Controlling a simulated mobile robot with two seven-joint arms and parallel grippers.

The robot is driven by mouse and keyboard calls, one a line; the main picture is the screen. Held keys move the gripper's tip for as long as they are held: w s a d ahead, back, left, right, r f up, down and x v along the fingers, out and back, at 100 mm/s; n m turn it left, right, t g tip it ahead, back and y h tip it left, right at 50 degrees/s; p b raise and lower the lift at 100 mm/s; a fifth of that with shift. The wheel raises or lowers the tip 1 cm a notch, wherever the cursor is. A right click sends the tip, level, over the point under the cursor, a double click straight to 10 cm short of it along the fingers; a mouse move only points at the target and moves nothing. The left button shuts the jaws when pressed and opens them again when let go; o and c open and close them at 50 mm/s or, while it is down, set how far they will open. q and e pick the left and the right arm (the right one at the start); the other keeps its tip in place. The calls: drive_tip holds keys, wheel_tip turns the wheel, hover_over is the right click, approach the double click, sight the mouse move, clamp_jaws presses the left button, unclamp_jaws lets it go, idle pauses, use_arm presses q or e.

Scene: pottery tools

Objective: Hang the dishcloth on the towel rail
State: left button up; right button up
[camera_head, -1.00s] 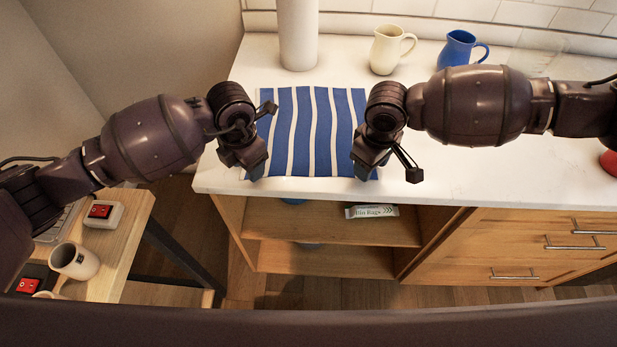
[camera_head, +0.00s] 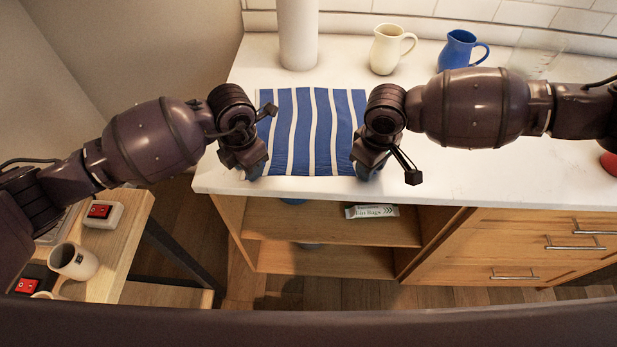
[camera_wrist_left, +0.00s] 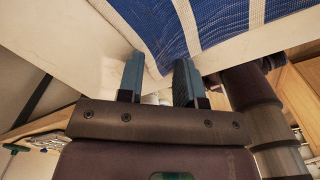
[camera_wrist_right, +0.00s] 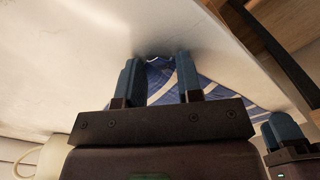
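The dishcloth (camera_head: 312,130), blue with white stripes, lies spread flat on the white counter near its front edge. My left gripper (camera_head: 255,168) is at the cloth's front left corner, and my right gripper (camera_head: 367,168) is at its front right corner. In the left wrist view, my left fingers (camera_wrist_left: 157,82) stand apart with the cloth's corner (camera_wrist_left: 157,58) just beyond them. In the right wrist view, my right fingers (camera_wrist_right: 160,80) stand apart with the cloth (camera_wrist_right: 160,72) showing between them. I cannot tell whether either touches it. I recognise no towel rail.
A tall white cylinder (camera_head: 298,35), a cream jug (camera_head: 387,50) and a blue jug (camera_head: 458,52) stand behind the cloth. Below the counter (camera_head: 470,185) are an open shelf (camera_head: 310,222) and drawers with bar handles (camera_head: 575,247). A wooden side table (camera_head: 118,250) holds a mug (camera_head: 74,261).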

use_arm(q)
clamp_jaws()
use_arm(e)
drive_tip(key=shift+f, duration=0.1)
clamp_jaws()
use_arm(q)
drive_tip(key=shift+r, duration=0.1)
use_arm(e)
drive_tip(key=shift+r, duration=0.2)
